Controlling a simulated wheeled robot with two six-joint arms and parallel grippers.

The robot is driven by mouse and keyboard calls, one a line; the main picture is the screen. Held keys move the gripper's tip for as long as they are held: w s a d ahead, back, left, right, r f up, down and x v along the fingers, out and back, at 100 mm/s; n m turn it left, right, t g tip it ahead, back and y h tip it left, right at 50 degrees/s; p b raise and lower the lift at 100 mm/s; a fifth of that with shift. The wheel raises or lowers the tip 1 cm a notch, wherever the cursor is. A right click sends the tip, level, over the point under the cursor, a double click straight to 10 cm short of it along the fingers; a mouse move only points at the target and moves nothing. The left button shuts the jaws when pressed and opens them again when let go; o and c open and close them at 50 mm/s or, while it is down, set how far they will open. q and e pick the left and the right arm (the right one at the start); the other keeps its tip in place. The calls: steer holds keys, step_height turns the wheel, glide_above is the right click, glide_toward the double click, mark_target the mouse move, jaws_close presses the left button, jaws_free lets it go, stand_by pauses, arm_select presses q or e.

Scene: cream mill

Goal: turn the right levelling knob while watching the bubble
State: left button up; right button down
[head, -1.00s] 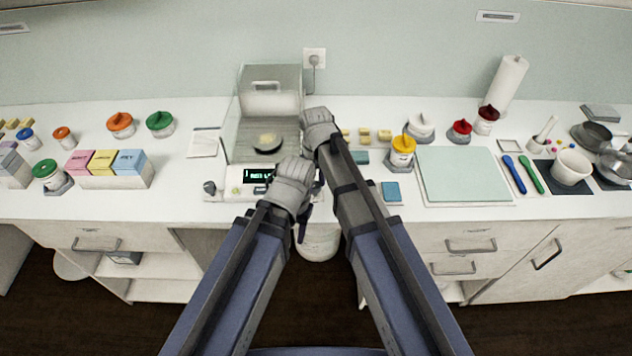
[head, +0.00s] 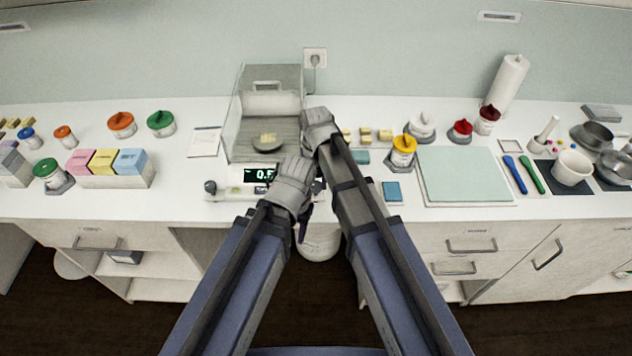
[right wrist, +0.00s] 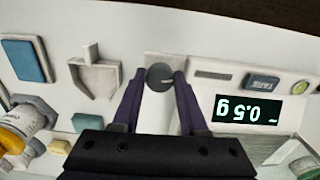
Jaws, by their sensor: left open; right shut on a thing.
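The balance (head: 218,190) stands at the counter's front, its display (head: 260,175) lit; in the right wrist view the display (right wrist: 247,109) reads about 0.5 g, upside down. The right levelling knob (right wrist: 159,76) is a round grey disc at the balance's corner. My right gripper (right wrist: 161,80) is shut on it, one finger on each side. The bubble level (right wrist: 300,88) is a small yellow-green circle beside the display; the bubble's exact position is too small to tell. The left knob (head: 210,187) is free. My left gripper (head: 303,222) is open and empty at the counter's front edge.
A grey scoop-shaped holder (right wrist: 95,77) and a blue block (right wrist: 27,60) lie near the right knob. A yellow-lidded jar (head: 402,150) and a pale green board (head: 465,174) stand to the right.

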mark_target(316, 185)
stand_by(0.5)
steer(key=shift+c, duration=2.2)
jaws_free()
steer(key=shift+r, duration=0.1)
step_height(316, 185, up, 8)
steer(key=p, duration=0.8)
steer(key=shift+f, duration=0.2)
steer(key=s+d+f+n+b, duration=0.1)
steer(key=s+d+f+b, duration=0.2)
steer(key=s, duration=0.5)
steer(key=s+d+f+n+h+b, duration=0.1)
steer(key=s+d+f+n+b, duration=0.1)
steer(key=s, duration=0.6)
steer(key=shift+d+f+n+b, duration=0.3)
steer(key=shift+d+f+b, duration=0.2)
steer(key=shift+f+b, duration=0.25)
